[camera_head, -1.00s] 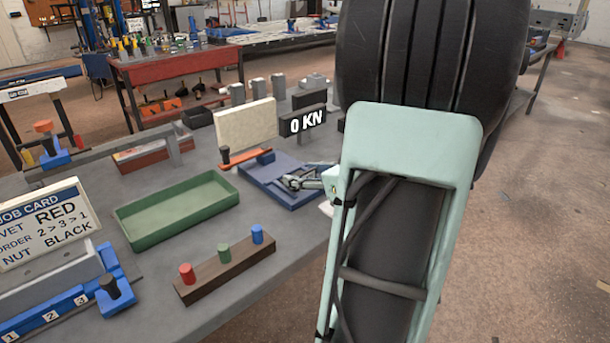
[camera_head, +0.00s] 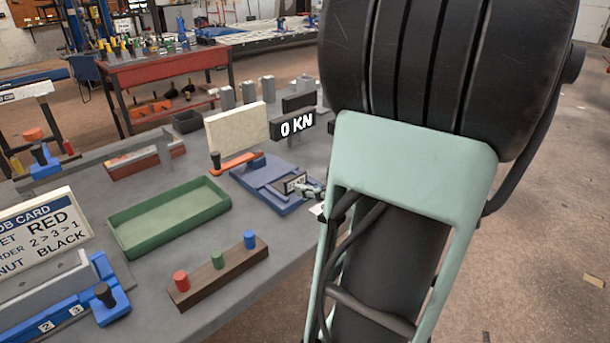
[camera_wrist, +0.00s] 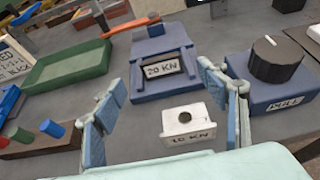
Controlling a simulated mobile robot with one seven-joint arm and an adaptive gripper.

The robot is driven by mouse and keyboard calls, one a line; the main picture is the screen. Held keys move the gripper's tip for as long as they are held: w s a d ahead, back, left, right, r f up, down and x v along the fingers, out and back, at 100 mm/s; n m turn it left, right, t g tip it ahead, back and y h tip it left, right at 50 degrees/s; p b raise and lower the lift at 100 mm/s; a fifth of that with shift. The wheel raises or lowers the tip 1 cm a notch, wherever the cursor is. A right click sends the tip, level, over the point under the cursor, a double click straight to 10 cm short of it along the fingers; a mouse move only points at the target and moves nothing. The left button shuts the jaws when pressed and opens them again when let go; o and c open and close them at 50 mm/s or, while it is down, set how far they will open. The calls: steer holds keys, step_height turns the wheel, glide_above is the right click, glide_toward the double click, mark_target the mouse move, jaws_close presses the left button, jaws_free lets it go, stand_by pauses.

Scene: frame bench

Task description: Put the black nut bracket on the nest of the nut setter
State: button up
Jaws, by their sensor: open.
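My gripper (camera_wrist: 163,86) is open and empty, its fingers spread above the bench. In the wrist view a small white block (camera_wrist: 175,131) marked "10 KN", with a dark round spot on top, lies between and below the fingers. Beyond it is a blue fixture (camera_wrist: 146,45) with a plate marked "20 KN" (camera_wrist: 163,68); it also shows in the head view (camera_head: 262,178). My arm hides much of the head view's right side. I cannot tell for sure which piece is the black nut bracket or which part is the nut setter's nest.
A blue block with a black knob, marked "PULL" (camera_wrist: 273,88), stands close to the right finger. A green tray (camera_head: 168,216), a brown rack with coloured pegs (camera_head: 218,270) and an orange lever (camera_head: 236,163) are on the left. A "0 KN" display (camera_head: 292,125) stands behind.

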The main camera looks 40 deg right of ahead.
steer(key=shift+v, duration=1.55)
